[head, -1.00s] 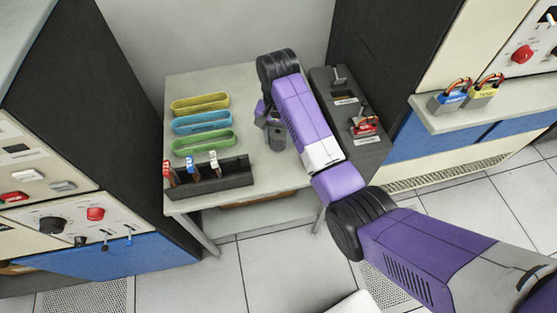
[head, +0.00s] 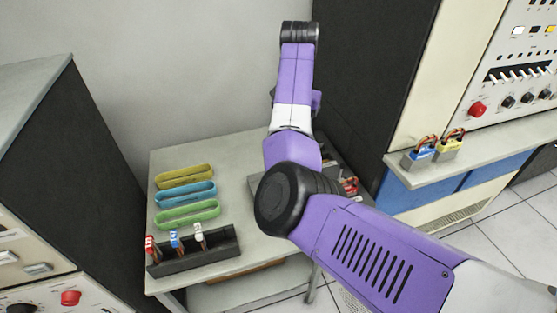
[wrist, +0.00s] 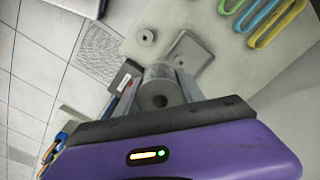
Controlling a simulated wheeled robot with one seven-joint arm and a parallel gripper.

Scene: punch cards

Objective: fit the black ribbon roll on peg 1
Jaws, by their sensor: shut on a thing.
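In the wrist view my gripper (wrist: 160,88) is shut on a grey cylindrical roll (wrist: 155,72) with a dark hole facing the camera. It looks dark in the head view of a second ago; I take it for the black ribbon roll. The roll is held above the table, clear of its top as far as I can tell. In the head view my arm hides the gripper and roll. A dark block with a label (wrist: 123,75) shows left of the roll in the wrist view. I cannot read which peg is peg 1.
Yellow (head: 185,176), blue (head: 186,193) and green (head: 188,214) oblong bands lie on the table (head: 160,160). A black rack (head: 195,256) with several tagged items stands at the front. A grey square plate (wrist: 190,52) and small disc (wrist: 145,38) lie on the table.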

